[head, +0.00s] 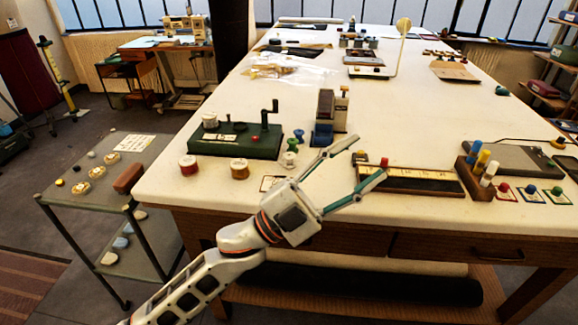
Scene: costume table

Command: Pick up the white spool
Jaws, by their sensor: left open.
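A small white spool (290,158) stands on the white table, in front of the green winder's right end. A paler spool with a white top (210,121) sits on the left end of the green winder (236,142). My left gripper (368,157) is open and empty, over the table's front part to the right of the small white spool. Its fingers point away to the upper right, near the dark tray. My right gripper is not in view.
A red spool (188,166) and an orange-brown spool (240,169) stand in front of the winder. A blue device (324,130) stands behind the white spool. A dark tray (410,180) lies right of my gripper. The table's middle is mostly clear.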

